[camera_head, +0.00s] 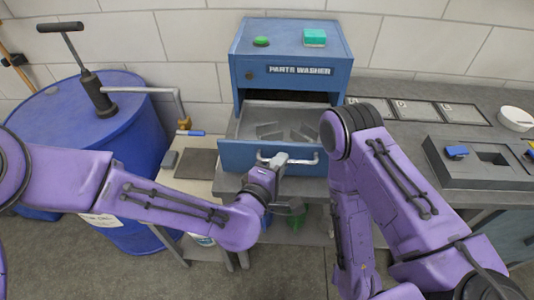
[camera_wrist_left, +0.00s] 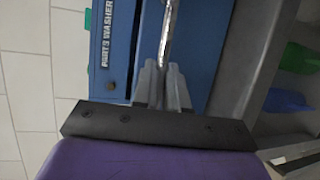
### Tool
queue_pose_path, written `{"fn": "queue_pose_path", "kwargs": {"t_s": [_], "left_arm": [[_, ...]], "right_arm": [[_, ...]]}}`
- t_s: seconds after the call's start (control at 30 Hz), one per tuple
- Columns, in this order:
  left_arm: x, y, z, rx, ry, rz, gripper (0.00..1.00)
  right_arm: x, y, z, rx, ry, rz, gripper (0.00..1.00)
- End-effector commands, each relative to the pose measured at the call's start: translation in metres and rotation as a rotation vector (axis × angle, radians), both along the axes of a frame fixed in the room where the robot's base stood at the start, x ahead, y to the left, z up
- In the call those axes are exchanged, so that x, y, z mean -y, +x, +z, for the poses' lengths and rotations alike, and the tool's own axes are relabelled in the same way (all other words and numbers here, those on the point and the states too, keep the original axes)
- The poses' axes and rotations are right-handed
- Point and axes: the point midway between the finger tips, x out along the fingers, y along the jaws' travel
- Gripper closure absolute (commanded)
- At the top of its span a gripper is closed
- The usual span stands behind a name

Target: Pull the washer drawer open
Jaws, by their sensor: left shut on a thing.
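The blue parts washer (camera_head: 290,50) stands against the wall. Its drawer (camera_head: 235,153) is pulled part way out, and its grey inside with several flat grey parts shows below the dark opening. A silver bar handle (camera_head: 306,161) runs across the drawer's front. My left gripper (camera_head: 275,162) is shut on the handle near its middle. In the left wrist view my left gripper's fingers (camera_wrist_left: 162,75) close around the handle (camera_wrist_left: 169,30), beside the blue washer. My right arm is folded at the right in the head view, with its gripper out of sight.
A blue drum (camera_head: 85,115) with a hand pump (camera_head: 97,95) stands at the left. Blue and green bins show under the bench in the wrist view.

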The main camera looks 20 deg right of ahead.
Motion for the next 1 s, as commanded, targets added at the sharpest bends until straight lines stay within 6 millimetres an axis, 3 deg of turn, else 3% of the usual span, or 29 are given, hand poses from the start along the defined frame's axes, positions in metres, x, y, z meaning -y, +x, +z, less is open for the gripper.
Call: {"fn": "queue_pose_path", "kwargs": {"t_s": [0.47, 0.5, 0.53, 0.57, 0.87, 1.0], "left_arm": [[0.001, -0.006, 0.000, -0.001, 0.001, -0.009, 1.00], [0.001, -0.006, 0.000, 0.000, 0.001, -0.008, 0.75], [0.001, -0.006, 0.000, 0.000, 0.001, -0.008, 0.65], [0.001, -0.006, 0.000, 0.000, 0.001, -0.007, 0.62], [-0.001, -0.007, 0.000, -0.001, 0.000, -0.007, 0.62], [-0.017, -0.022, 0.003, 0.001, 0.000, -0.008, 0.62]], "right_arm": [[0.000, 0.000, 0.000, 0.000, 0.000, 0.000, 1.00], [0.000, 0.000, 0.000, 0.000, 0.000, 0.000, 1.00], [0.000, 0.000, 0.000, 0.000, 0.000, 0.000, 1.00], [0.000, 0.000, 0.000, 0.000, 0.000, 0.000, 1.00], [0.000, 0.000, -0.001, 0.000, 0.000, 0.000, 1.00], [0.000, 0.000, -0.009, 0.000, 0.000, 0.000, 1.00]]}}
